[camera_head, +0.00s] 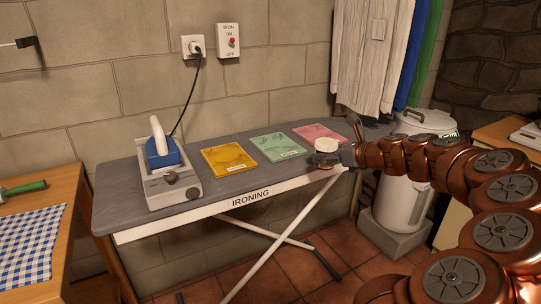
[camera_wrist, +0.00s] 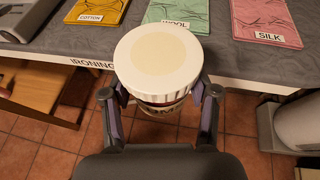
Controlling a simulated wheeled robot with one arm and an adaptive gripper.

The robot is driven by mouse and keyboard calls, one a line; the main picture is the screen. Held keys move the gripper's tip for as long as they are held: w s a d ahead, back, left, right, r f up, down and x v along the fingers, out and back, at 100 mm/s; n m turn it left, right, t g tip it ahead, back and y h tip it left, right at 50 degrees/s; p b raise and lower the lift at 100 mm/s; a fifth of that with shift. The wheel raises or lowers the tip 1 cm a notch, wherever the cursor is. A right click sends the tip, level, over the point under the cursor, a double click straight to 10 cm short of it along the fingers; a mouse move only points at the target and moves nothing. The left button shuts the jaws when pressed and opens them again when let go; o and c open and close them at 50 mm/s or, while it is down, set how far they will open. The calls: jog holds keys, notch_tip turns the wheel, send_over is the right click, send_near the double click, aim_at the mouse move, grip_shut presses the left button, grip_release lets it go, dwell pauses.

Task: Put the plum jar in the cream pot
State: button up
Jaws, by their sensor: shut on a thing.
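A jar with a broad cream lid (camera_wrist: 157,55) is held between the two fingers of my gripper (camera_wrist: 160,104). Only part of its label shows, with a letter that looks like M. In the head view the jar (camera_head: 326,145) is at the front right edge of the ironing board, and my gripper (camera_head: 342,155) reaches it from the right. I cannot tell from the head view whether the jar touches the board.
The ironing board (camera_head: 222,195) carries an iron (camera_head: 162,150) on its rest at left and yellow (camera_head: 228,158), green (camera_head: 277,145) and pink (camera_head: 318,133) cloth cards. A table with a checked cloth (camera_head: 28,245) is at left. Clothes (camera_head: 385,45) hang behind.

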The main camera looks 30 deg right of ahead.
jog(key=w+a, duration=0.1)
jog(key=w, duration=0.3)
jog(key=w+a+f, duration=0.1)
jog(key=w, duration=0.4)
jog(key=w+a, duration=0.1)
jog(key=w, duration=0.3)
jog(key=shift+w+a+f, duration=0.15)
jog(key=shift+w+a, duration=0.05)
jog(key=shift+w, duration=0.1)
jog(key=shift+f+b, duration=0.3)
jog(key=shift+f, duration=1.45)
jog(key=shift+f, duration=0.1)
jog(key=o, duration=1.4)
jog(key=shift+s+r, duration=0.2)
jog(key=shift+s, duration=0.05)
jog(key=v, duration=1.1)
jog(key=shift+s, duration=0.2)
